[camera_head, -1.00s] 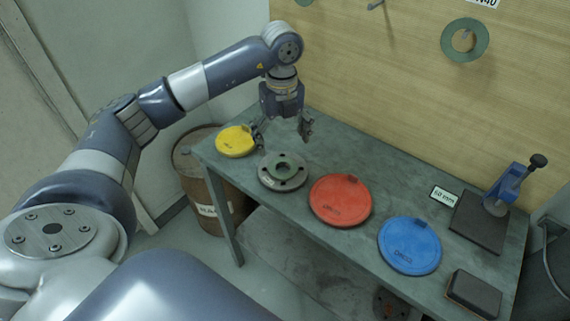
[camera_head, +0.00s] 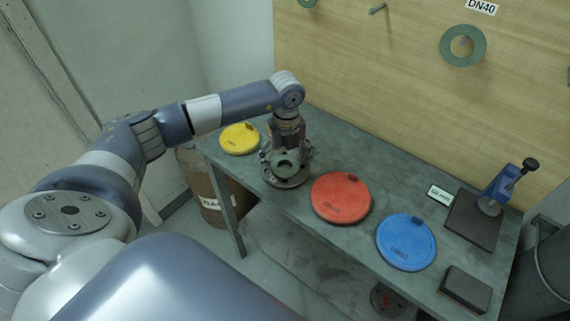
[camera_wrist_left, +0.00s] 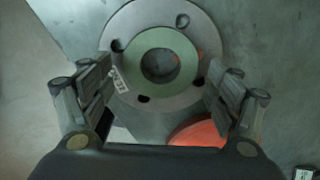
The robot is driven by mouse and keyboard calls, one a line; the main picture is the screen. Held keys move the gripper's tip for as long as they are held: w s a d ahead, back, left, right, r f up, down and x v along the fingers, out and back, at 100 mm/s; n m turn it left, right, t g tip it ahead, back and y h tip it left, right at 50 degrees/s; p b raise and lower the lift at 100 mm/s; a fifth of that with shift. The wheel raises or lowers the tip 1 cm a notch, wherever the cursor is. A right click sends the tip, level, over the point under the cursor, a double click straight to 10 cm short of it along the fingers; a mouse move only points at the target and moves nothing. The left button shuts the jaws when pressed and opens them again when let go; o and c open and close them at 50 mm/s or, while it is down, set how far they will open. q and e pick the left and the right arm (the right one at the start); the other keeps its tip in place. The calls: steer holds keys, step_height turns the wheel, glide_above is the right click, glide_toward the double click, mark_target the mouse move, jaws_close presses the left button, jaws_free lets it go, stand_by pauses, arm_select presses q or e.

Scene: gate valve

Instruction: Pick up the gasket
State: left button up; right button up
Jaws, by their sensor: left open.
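The green ring gasket (camera_head: 278,169) shows at the grey bolt-holed flange (camera_head: 289,184) on the workbench. In the left wrist view the gasket (camera_wrist_left: 134,62) lies over the middle of the flange (camera_wrist_left: 120,30), with a dark hole at its centre. My left gripper (camera_head: 286,152) is over the flange and partly hides it in the head view. Its two fingers (camera_wrist_left: 160,80) are apart, one on each side of the gasket, with nothing between them seen as gripped. Whether the fingertips touch the flange I cannot tell. My right gripper is not in view.
The workbench (camera_head: 345,150) also holds a yellow disc (camera_head: 239,138), a red disc (camera_head: 341,198), a blue disc (camera_head: 406,243), a dark block (camera_head: 465,289) and a blue clamp stand (camera_head: 500,188). Another green ring (camera_head: 447,46) hangs on the wall board. A barrel (camera_head: 205,190) stands at the left.

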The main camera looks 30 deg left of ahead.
arm_select(q)
steer(key=shift+f, duration=0.25)
stand_by(0.3)
steer(key=c, duration=1)
